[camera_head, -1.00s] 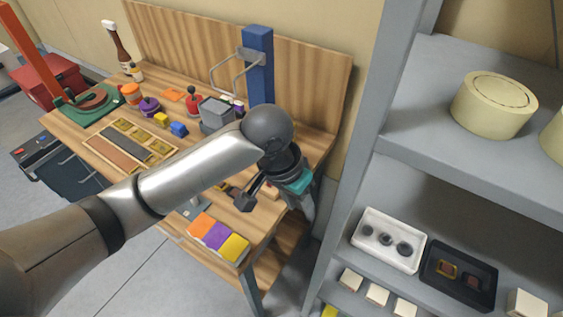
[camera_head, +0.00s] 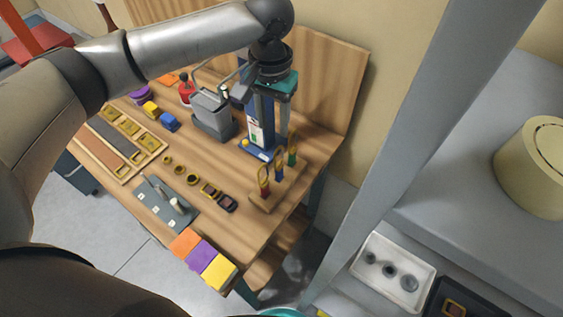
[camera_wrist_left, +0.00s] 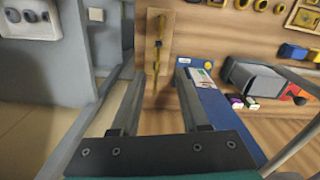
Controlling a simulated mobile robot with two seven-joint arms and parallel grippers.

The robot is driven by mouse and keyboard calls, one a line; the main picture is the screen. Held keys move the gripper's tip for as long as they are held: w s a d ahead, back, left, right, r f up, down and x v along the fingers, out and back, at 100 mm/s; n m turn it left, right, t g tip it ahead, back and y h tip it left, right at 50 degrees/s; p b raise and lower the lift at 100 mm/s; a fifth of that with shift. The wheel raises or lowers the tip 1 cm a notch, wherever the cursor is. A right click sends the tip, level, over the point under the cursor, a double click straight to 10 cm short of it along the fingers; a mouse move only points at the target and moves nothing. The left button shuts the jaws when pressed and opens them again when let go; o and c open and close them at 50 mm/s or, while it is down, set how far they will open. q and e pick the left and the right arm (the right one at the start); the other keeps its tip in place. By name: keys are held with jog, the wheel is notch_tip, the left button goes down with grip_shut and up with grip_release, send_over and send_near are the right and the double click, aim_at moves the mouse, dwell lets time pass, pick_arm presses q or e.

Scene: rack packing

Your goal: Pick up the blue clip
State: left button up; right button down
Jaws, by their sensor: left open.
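The blue clip (camera_head: 279,171) stands in the middle of a small wooden rack (camera_head: 263,204), between a red clip (camera_head: 265,188) and a green clip (camera_head: 292,157). Each has a yellow loop on top. My left gripper (camera_head: 263,98) is above and behind the rack in the head view, near the blue post (camera_head: 256,132). In the left wrist view my left gripper (camera_wrist_left: 160,78) is open with nothing between its fingers. The rack (camera_wrist_left: 160,22) lies beyond the gap, its clips seen nearly end-on, their colours hard to tell. My right gripper's fingers are not visible.
The blue post, with a card on it, and a grey bin (camera_head: 213,122) stand close to the left gripper. Orange, purple and yellow blocks (camera_head: 202,255) line the table's front edge. A grey shelf (camera_head: 430,228) stands at the right. Small rings and a grey peg plate (camera_head: 152,205) lie left of the rack.

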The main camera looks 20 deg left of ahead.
pick_arm(q)
send_over(275, 167)
jog(key=f, duration=0.4)
jog(key=shift+a, duration=0.2)
notch_tip(275, 167, down, 3)
jog(key=shift+w+r, duration=0.1)
jog(key=shift+f, duration=0.95)
notch_tip(275, 167, down, 5)
jog(key=shift+d+r, duration=0.15)
jog(key=shift+r, duration=0.05)
grip_shut()
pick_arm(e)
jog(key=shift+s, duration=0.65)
